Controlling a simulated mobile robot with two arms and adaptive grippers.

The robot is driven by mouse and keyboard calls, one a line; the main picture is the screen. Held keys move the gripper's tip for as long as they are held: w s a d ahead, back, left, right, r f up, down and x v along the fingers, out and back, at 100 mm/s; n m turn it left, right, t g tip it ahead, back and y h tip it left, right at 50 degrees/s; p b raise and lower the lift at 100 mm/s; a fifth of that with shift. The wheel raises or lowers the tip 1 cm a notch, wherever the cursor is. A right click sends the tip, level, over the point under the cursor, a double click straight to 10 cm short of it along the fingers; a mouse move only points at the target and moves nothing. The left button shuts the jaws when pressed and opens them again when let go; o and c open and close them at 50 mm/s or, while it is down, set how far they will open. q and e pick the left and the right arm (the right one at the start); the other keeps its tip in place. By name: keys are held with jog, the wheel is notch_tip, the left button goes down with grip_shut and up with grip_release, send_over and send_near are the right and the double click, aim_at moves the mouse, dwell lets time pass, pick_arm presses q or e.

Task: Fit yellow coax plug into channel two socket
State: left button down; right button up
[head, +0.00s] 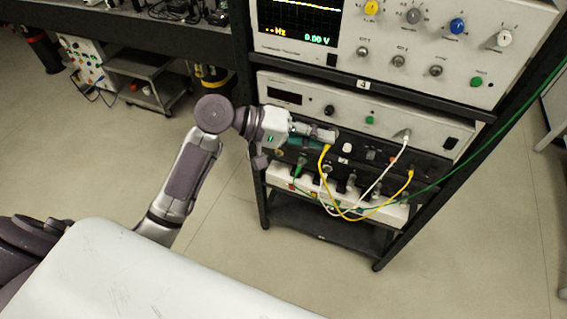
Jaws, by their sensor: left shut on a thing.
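My left gripper (326,136) reaches in from the left to the front of the instrument rack. It is shut on the yellow coax plug (326,149), whose body is mostly hidden by the fingers. The plug's yellow cable (347,214) hangs in a loop and rises to a yellow end (410,174) at the right of the black panel. The black socket panel (431,169) is just behind and below my gripper. Its channel markings are too small to read, so I cannot tell which socket is channel two, or whether the plug touches one. My right gripper is not in view.
A white cable (385,172) and a green cable (450,178) cross the panel front near the yellow one. A grey instrument (420,125) sits above, with an oscilloscope (400,40) higher up. Open floor (480,270) lies to the right.

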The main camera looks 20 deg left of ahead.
pick_arm(q)
jog(key=w+d+r, duration=0.4)
jog(key=w, duration=0.2)
jog(key=w+d+r+h+p, duration=0.1)
jog(key=w+d+r, duration=0.3)
jog(key=w, duration=0.3)
jog(key=shift+d+r+n+t+p, duration=0.3)
jog(key=shift+d+r+n+t, duration=0.05)
jog(key=shift+r+n+t, duration=0.1)
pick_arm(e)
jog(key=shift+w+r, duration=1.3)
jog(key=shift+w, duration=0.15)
pick_arm(q)
jog(key=shift+w, duration=0.1)
jog(key=shift+w, duration=0.15)
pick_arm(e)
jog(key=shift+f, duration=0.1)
pick_arm(q)
jog(key=shift+w+b, duration=0.35)
jog(key=shift+w, duration=0.4)
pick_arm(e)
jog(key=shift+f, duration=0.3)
pick_arm(q)
jog(key=shift+w, duration=0.2)
jog(key=shift+r, duration=0.1)
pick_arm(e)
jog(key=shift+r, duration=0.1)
